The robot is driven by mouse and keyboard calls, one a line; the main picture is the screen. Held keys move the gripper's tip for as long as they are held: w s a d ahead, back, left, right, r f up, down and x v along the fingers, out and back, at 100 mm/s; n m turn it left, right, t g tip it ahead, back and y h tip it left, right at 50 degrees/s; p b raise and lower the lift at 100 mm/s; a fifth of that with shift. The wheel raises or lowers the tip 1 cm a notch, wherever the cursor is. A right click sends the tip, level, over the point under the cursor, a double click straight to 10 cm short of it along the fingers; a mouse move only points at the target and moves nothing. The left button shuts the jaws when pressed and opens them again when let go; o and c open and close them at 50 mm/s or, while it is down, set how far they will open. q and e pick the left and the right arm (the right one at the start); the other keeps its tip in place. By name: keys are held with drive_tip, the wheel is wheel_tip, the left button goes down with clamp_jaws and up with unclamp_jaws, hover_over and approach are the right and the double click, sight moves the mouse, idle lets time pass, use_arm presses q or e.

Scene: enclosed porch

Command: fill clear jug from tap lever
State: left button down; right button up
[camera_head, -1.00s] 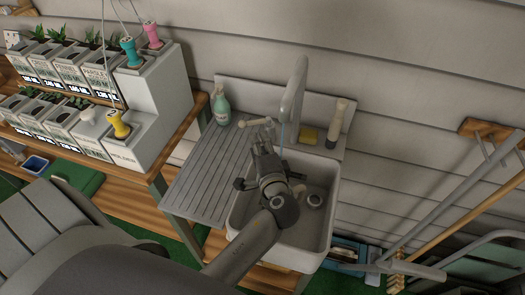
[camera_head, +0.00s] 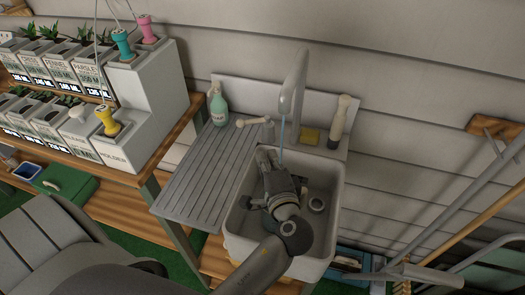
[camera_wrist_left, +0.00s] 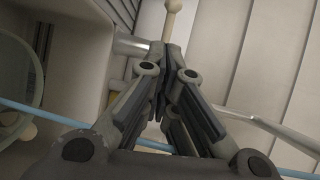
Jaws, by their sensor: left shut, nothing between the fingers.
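The tap (camera_head: 293,85) stands at the back of the sink, and a thin blue stream of water (camera_head: 282,132) falls from it. The stream also crosses the left wrist view. The tap lever (camera_head: 254,122) points left and ends in a pale knob. My left gripper (camera_head: 264,152) is shut and empty over the sink, in front of the lever and apart from it. In the left wrist view the pale knob (camera_wrist_left: 172,6) shows beyond my fingertips (camera_wrist_left: 167,50). A round, clear rim at the left there (camera_wrist_left: 38,75) looks like the jug. My arm hides much of the basin. My right gripper is not in view.
The white sink (camera_head: 337,190) has a ribbed drainboard (camera_head: 195,185) at its left. A green bottle (camera_head: 219,106), a yellow sponge (camera_head: 309,136) and a brush (camera_head: 340,120) stand along the back. A plant shelf (camera_head: 170,110) is at the left; long-handled tools lean at the right.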

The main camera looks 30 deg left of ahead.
sight(252, 123)
use_arm(q)
drive_tip(key=r+p+x, duration=0.1)
drive_tip(key=p+x, duration=0.1)
drive_tip(key=x, duration=1)
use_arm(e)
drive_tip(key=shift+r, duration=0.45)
